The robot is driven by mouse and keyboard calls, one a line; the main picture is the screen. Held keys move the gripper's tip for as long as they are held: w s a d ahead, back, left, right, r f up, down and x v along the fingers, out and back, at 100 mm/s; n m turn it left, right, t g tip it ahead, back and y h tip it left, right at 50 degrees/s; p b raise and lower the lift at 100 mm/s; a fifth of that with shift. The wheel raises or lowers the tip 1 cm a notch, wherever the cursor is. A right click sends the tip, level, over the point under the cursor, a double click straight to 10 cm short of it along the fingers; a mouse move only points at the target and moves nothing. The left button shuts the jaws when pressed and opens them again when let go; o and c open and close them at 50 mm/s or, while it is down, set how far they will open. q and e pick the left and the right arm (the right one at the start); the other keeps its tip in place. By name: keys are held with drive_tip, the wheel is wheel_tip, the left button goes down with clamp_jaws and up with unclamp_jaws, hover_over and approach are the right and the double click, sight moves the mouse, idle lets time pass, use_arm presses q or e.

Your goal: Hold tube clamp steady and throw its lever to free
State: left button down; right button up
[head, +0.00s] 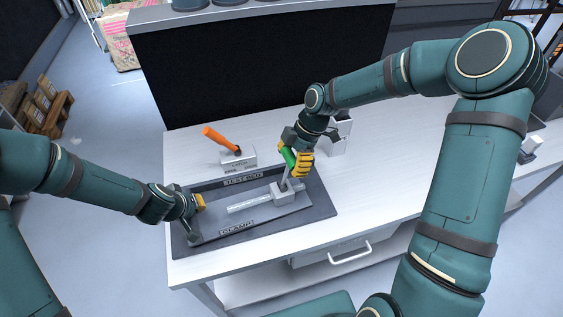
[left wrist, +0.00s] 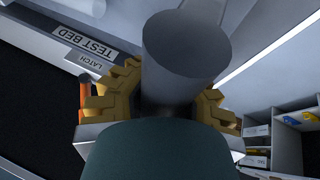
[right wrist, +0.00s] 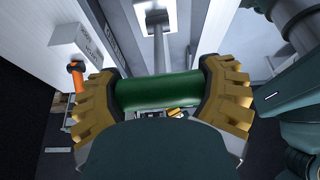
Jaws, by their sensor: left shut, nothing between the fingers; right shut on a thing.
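The tube clamp sits in the dark tray marked "TEST BED" and "CLAMP" (head: 240,235). Its grey block and bar (head: 250,203) lie along the tray, and a lever with a green handle (head: 288,157) stands up from the block. My right gripper (head: 297,161) is shut on the green handle, which spans between its yellow fingers in the right wrist view (right wrist: 158,91). My left gripper (head: 200,204) is shut at the tray's left end. A grey cylinder (left wrist: 186,45) fills the view in front of its fingers and hides their tips.
An orange-handled lever on a white block (head: 238,159) stands behind the tray. A white box (head: 340,135) stands behind my right gripper. A black panel (head: 260,70) closes the back of the white table (head: 375,180), which is clear to the right of the tray.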

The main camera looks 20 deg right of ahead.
use_arm(q)
drive_tip(key=shift+w, duration=0.1)
use_arm(e)
drive_tip(key=shift+d+f+y, duration=0.4)
drive_tip(key=shift+d+y, duration=0.15)
drive_tip(key=shift+d, duration=0.15)
drive_tip(key=shift+d+f+y, duration=0.45)
drive_tip(key=shift+d+y, duration=0.15)
drive_tip(key=shift+d, duration=0.1)
drive_tip(key=shift+d+f+y, duration=0.4)
drive_tip(key=shift+d+y, duration=0.15)
drive_tip(key=shift+d, duration=0.25)
drive_tip(key=o, duration=1.2)
drive_tip(key=shift+w, duration=0.15)
drive_tip(key=v, duration=1.2)
drive_tip(key=shift+w, duration=0.15)
